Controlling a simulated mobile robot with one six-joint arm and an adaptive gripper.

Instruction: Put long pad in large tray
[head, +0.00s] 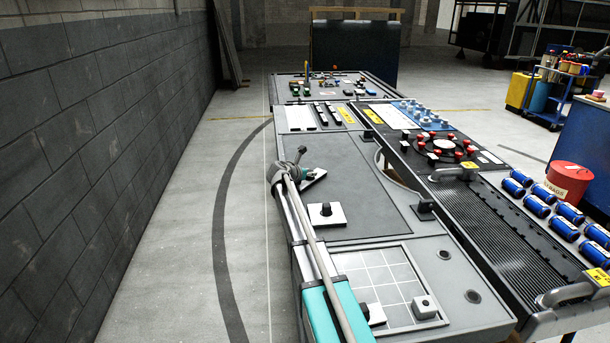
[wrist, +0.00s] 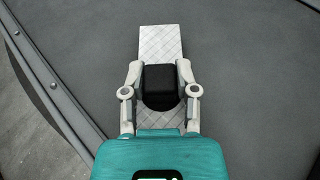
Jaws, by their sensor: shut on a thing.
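The long pad (wrist: 161,42) is a narrow white plate with a black block-shaped knob (wrist: 160,82). My gripper (wrist: 160,74) is shut on that knob, one finger on each side. In the head view my gripper (head: 304,174) is at the left part of the dark grey panel, and the end of the long pad (head: 318,175) shows beside it. The pad is over the panel; I cannot tell whether it touches it. This wide dark panel (head: 375,190) may be the large tray. A lighter gridded area (head: 380,270) lies nearer; no label settles which is the tray.
A square white pad with a black knob (head: 327,215) lies on the panel. A small knobbed block (head: 424,307) and a partly hidden pad (head: 376,314) are on the gridded area. A black ribbed conveyor (head: 500,240) runs along the right. The panel's middle is clear.

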